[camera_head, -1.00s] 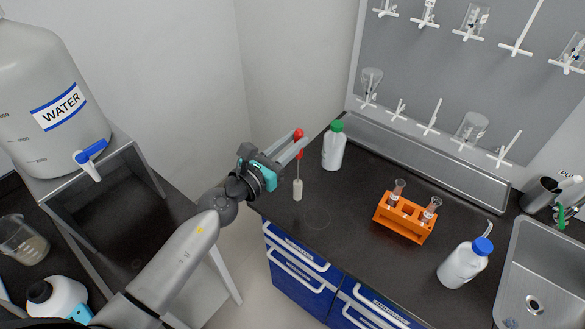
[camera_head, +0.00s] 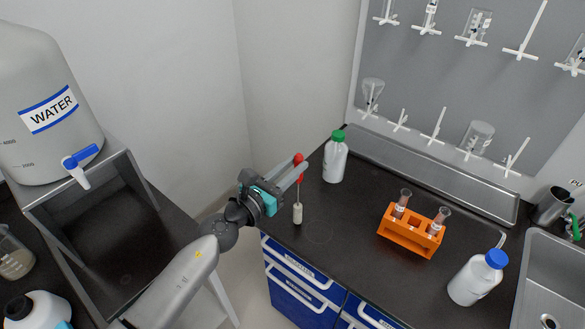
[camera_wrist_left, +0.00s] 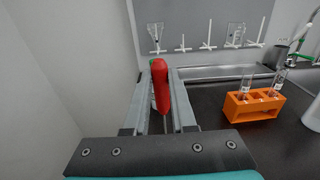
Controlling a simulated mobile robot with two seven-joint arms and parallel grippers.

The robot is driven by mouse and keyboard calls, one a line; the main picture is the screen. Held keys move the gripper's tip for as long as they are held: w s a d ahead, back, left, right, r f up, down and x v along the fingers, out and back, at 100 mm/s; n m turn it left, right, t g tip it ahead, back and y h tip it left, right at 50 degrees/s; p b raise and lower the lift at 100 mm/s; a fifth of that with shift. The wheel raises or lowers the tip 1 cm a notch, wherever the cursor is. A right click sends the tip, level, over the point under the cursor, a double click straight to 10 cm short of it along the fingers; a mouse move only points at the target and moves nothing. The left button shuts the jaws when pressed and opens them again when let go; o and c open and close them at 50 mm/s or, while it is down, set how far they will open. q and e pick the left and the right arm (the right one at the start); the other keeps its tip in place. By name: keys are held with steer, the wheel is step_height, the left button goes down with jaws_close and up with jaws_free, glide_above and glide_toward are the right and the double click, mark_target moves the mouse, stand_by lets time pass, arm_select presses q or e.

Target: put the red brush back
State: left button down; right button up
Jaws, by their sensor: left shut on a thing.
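The red brush has a red handle (camera_head: 299,159), a thin shaft and a pale bristle head (camera_head: 297,213) that hangs downward. My left gripper (camera_head: 298,170) is shut on its red handle, near the left end of the dark counter. The bristle head is low over the counter; I cannot tell whether it touches. In the left wrist view the red handle (camera_wrist_left: 160,85) stands between the two fingers. My right gripper is not in view.
A green-capped bottle (camera_head: 335,160) stands just right of my left gripper. An orange rack (camera_head: 409,233) with two tubes, a blue-capped bottle (camera_head: 476,279), a cup of tools (camera_head: 552,207) and a sink (camera_head: 545,270) lie further right. A pegboard (camera_head: 480,90) is behind. The counter's middle front is clear.

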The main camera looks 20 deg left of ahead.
arm_select(q)
steer(key=shift+f, duration=0.2)
steer(key=c, duration=0.7)
jaws_free()
steer(key=shift+c, duration=0.2)
steer(key=shift+r, duration=0.2)
steer(key=shift+s+a, duration=0.1)
steer(key=shift+s, duration=0.1)
steer(key=b+v, duration=0.3)
steer(key=v, duration=0.8)
steer(key=shift+s, duration=0.25)
steer(key=shift+a, duration=0.1)
